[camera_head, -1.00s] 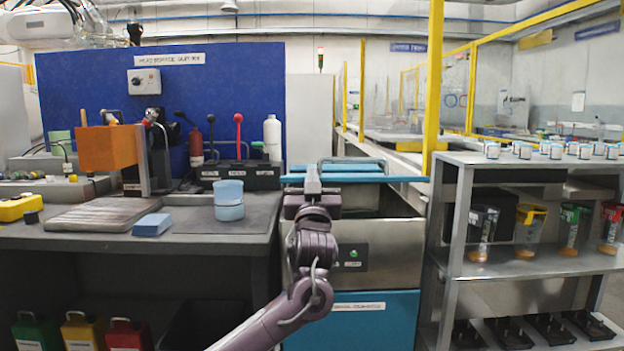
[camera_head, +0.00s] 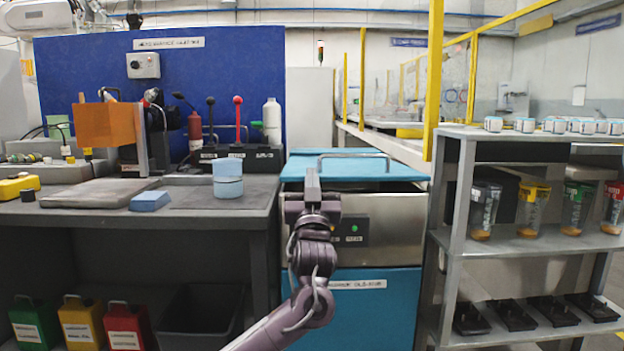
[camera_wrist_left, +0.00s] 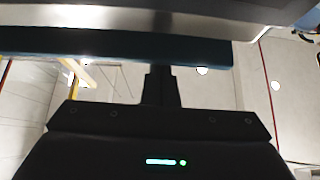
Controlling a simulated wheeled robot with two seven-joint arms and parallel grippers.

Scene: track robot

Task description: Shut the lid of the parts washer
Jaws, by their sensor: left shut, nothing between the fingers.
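The parts washer (camera_head: 395,215) is a steel-fronted cabinet with a light blue lower panel. Its blue lid (camera_head: 385,170), with a bar handle (camera_head: 352,157), lies nearly flat over the top. A narrow dark gap shows under the lid's front edge. My left gripper (camera_head: 312,180) is shut and empty, pointing up in front of the lid's left part and overlapping its front edge. In the left wrist view the shut fingers (camera_wrist_left: 160,80) reach up to a dark blue edge of the lid (camera_wrist_left: 100,42). I cannot tell if they touch. My right gripper is out of view.
A workbench (camera_head: 150,225) with a blue round container (camera_head: 228,187) and a blue block (camera_head: 150,201) stands close on the left. A grey shelf rack (camera_head: 455,200) with jugs stands on the right. A yellow post (camera_head: 433,80) rises behind the washer.

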